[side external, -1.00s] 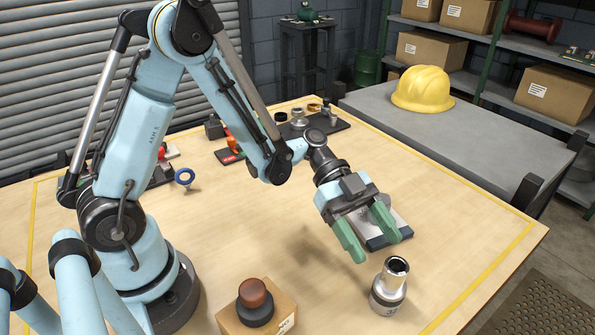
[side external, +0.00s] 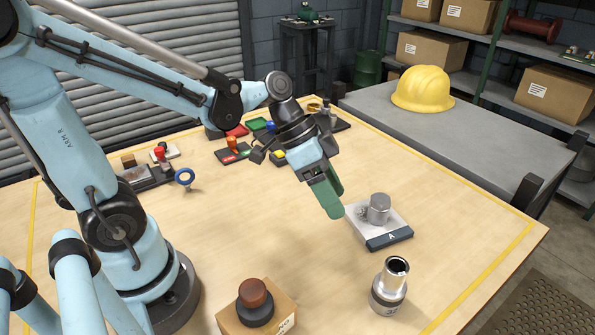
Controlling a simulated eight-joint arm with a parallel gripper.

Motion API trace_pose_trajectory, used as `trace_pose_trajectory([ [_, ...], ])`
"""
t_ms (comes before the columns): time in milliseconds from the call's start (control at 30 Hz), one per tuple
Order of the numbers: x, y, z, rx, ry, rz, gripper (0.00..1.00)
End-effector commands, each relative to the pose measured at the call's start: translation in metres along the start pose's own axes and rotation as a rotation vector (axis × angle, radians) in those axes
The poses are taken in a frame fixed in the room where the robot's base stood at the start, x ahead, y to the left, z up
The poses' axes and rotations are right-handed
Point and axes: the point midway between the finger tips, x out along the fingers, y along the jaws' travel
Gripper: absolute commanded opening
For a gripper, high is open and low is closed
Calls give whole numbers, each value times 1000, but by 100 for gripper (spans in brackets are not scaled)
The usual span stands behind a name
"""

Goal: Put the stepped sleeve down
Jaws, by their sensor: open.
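The stepped sleeve (side external: 388,288), a silver metal piece with a narrower upper part and a dark open bore, stands upright on the wooden table near the right front. Nothing holds it. My gripper (side external: 334,203) has green fingers pointing down and is open. It is above the table, behind and to the left of the sleeve and clear of it. The fingers overlap each other in this view, so the space between them is mostly hidden.
A plate marked A (side external: 390,240) carries a grey metal cylinder (side external: 379,208), right of my gripper. A cardboard box (side external: 284,312) with a brown-topped dark knob (side external: 254,302) stands in front. Colored parts sit at the back. The table's middle is free.

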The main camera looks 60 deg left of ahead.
Motion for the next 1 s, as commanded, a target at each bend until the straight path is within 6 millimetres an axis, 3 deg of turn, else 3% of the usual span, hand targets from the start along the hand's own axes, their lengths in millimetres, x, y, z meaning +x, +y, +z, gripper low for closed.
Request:
trace_pose_trajectory([
  [200,-30,-12,26,-262,8,-306,69],
  [400,-54,-23,40,-413,98,-510,69],
  [600,-64,-27,44,-469,156,-586,69],
  [1000,-65,-28,45,-475,161,-591,69],
])
